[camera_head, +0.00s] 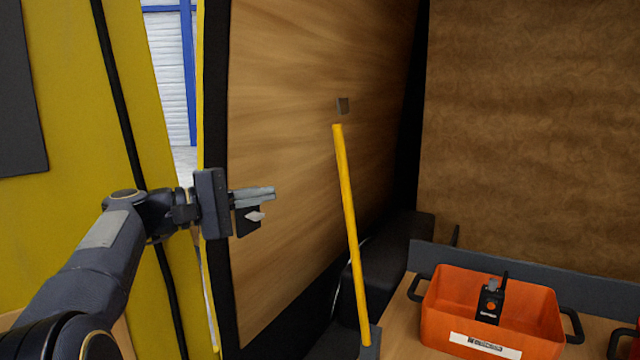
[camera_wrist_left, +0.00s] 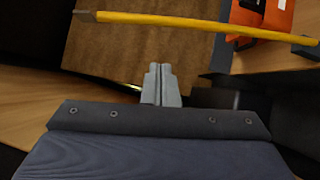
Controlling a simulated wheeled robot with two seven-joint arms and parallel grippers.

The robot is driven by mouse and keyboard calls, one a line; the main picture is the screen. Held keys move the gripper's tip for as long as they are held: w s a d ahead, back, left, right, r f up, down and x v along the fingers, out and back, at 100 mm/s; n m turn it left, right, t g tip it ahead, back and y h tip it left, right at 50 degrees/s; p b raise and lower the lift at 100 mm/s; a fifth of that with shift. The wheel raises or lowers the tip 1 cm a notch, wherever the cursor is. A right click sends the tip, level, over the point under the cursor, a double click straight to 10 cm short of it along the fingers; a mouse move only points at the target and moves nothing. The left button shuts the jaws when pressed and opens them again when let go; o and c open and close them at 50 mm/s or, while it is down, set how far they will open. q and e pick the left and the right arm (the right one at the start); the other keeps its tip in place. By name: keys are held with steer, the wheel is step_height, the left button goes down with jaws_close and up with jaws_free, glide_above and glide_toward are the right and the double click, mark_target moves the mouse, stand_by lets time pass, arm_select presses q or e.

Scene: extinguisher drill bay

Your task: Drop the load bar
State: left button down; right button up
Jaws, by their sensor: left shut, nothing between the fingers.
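The load bar (camera_head: 348,215) is a long yellow pole. It stands steeply in the head view, its top leaning slightly left, in front of the wood-panelled wall. In the left wrist view the bar (camera_wrist_left: 190,21) crosses the top of the picture. My left gripper (camera_head: 268,204) is shut and empty, left of the bar and apart from it. My right gripper is not in view.
An orange crate (camera_head: 440,310) with black handles stands on a wooden surface at the lower right, holding a black device (camera_head: 489,300). A dark rounded shape (camera_head: 398,255) is behind the bar. The yellow door-like panel (camera_head: 80,190) is at the left.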

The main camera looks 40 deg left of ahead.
arm_select(q)
steer(key=shift+s+a+r+t, duration=0.2)
steer(key=shift+a+r+t, duration=0.05)
steer(key=shift+a+r, duration=0.25)
steer(key=shift+s+a+r+t, duration=0.15)
steer(key=shift+a+r+t, duration=0.15)
steer(key=shift+a, duration=0.3)
steer(key=s+d+p+x, duration=0.1)
steer(key=p+x, duration=0.3)
steer(key=x, duration=0.9)
steer(key=shift+d, duration=0.8)
steer(key=shift+s+d+r, duration=0.1)
steer(key=shift+r, duration=0.05)
